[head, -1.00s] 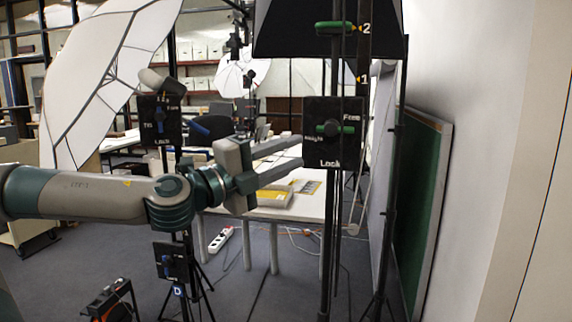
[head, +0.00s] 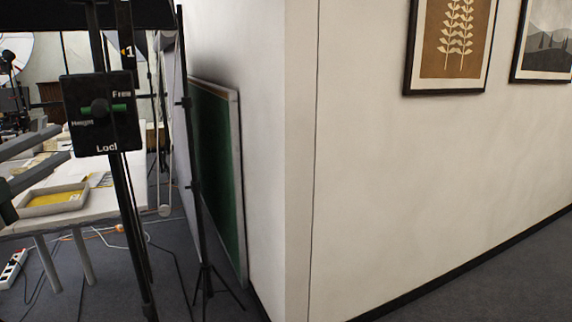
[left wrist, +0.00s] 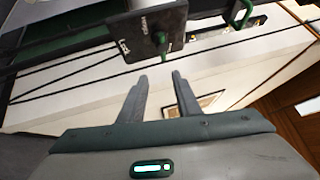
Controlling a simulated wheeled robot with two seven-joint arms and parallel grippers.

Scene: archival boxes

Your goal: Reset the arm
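My left gripper (head: 62,143) shows at the left edge of the head view. Its two grey fingers point right and stand apart. In the left wrist view my left gripper (left wrist: 160,76) has a clear gap between its fingers with nothing in it. It is open and empty, in the air. Most of my left arm is outside the head view. My right gripper is in neither view.
A stand with a black control box (head: 101,113) rises just right of my left gripper. Behind are a white table (head: 100,207) with a shallow tray (head: 62,200), and a green board (head: 216,165) against the wall. The right-hand floor (head: 480,290) is clear.

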